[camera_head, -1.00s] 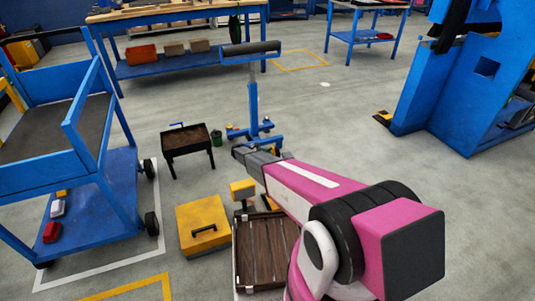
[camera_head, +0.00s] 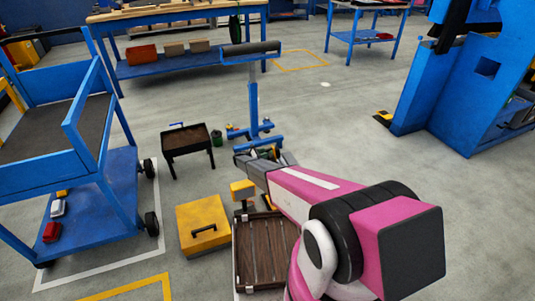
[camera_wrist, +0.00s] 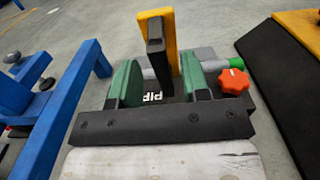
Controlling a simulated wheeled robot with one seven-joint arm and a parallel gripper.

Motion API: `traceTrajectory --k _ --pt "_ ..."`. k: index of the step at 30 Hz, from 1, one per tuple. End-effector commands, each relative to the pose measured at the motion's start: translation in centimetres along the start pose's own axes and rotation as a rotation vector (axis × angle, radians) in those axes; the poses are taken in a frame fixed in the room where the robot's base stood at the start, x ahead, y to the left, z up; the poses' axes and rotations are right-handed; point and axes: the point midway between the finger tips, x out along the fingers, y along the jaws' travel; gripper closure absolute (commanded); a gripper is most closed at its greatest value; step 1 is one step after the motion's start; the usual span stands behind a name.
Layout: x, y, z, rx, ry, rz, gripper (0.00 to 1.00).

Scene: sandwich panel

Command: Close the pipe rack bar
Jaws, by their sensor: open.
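In the wrist view, a yellow bar (camera_wrist: 173,40) with a black piece (camera_wrist: 156,48) along it stands up ahead of my gripper (camera_wrist: 160,85). It appears to be the pipe rack bar, in a raised position. White letters "PIP" show on a dark surface below it. Green-faced fingers stand apart on either side of the view, with the bar showing beyond the gap. I see no grip on it. A red-orange knob (camera_wrist: 235,81) sits just right of the fingers. In the head view my gripper (camera_head: 264,155) is spread, and my arm hides most of the rack.
A blue roller stand (camera_head: 254,105) is just beyond my gripper. A black tray table (camera_head: 187,142), yellow box (camera_head: 203,226) and brown slatted crate (camera_head: 265,252) are close by on the left and in front. A blue cart (camera_head: 105,180) stands at left. Open floor lies right.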

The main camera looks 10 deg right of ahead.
Motion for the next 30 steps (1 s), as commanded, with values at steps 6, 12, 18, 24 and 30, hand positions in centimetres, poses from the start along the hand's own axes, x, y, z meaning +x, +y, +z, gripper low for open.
traceTrajectory --k 6,12,18,24,30 --pt "2.3 0.0 0.0 0.001 0.000 0.000 0.57" --pt "2.9 0.0 0.0 0.001 0.001 0.000 0.57" --pt "2.9 0.0 0.0 0.001 0.001 0.000 0.61" --pt "2.9 0.0 0.0 0.001 0.001 0.000 1.00" --pt "3.0 0.0 0.1 0.001 0.011 0.000 1.00"
